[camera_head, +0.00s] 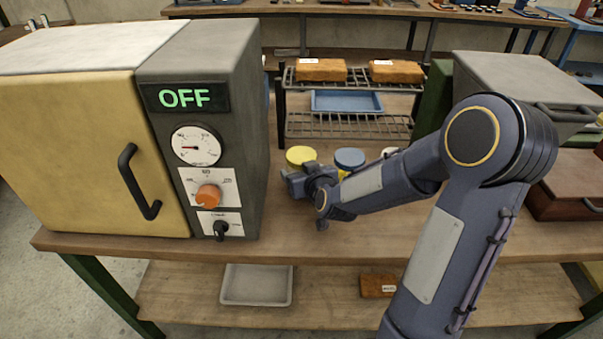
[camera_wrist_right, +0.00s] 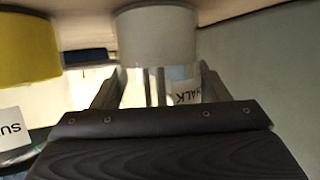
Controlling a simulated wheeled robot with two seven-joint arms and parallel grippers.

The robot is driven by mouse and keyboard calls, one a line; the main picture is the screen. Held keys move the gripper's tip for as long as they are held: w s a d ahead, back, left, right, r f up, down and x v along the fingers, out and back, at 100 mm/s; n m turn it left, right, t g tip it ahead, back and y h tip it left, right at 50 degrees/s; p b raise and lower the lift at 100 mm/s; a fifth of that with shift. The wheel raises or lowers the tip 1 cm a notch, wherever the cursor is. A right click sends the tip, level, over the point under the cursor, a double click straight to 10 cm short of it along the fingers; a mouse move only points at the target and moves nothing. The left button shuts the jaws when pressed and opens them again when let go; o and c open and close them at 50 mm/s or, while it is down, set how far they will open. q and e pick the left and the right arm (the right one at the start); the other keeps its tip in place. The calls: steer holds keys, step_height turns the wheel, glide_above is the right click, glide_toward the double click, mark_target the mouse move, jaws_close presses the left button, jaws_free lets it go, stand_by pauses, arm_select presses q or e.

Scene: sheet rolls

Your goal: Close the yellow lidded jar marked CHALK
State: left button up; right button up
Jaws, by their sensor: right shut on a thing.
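A yellow lid (camera_wrist_right: 28,48) on another labelled jar is at the left. In the head view my right gripper (camera_head: 292,182) is at the bench just in front of a yellow lid (camera_head: 300,155). The held jar is hidden there. My left gripper is not in view.
A blue-lidded jar (camera_head: 349,159) and a whitish lid (camera_head: 390,152) stand right of the yellow lid. An oven marked OFF (camera_head: 190,160) stands at the left. A wire rack (camera_head: 345,125) with a blue tray (camera_head: 346,101) is behind. The front bench (camera_head: 270,245) is mostly clear.

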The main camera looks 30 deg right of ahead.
steer(key=shift+r, duration=0.15)
steer(key=shift+r, duration=0.25)
step_height(320, 180, up, 2)
steer(key=shift+r+p, duration=0.15)
steer(key=shift+p, duration=0.3)
steer(key=s+r, duration=0.1)
steer(key=r, duration=0.1)
steer(key=s+a+r+p, duration=0.1)
steer(key=r, duration=0.1)
steer(key=s+a+r+p, duration=0.1)
steer(key=shift+s+a+r, duration=0.1)
steer(key=shift+s+r, duration=0.1)
steer(key=shift+r, duration=0.2)
steer(key=s+a+r+p, duration=0.4)
steer(key=s+a, duration=0.1)
steer(key=s, duration=0.3)
steer(key=shift+s+p, duration=0.25)
steer(key=shift+p, duration=0.05)
steer(key=o, duration=0.7)
steer(key=c, duration=0.9)
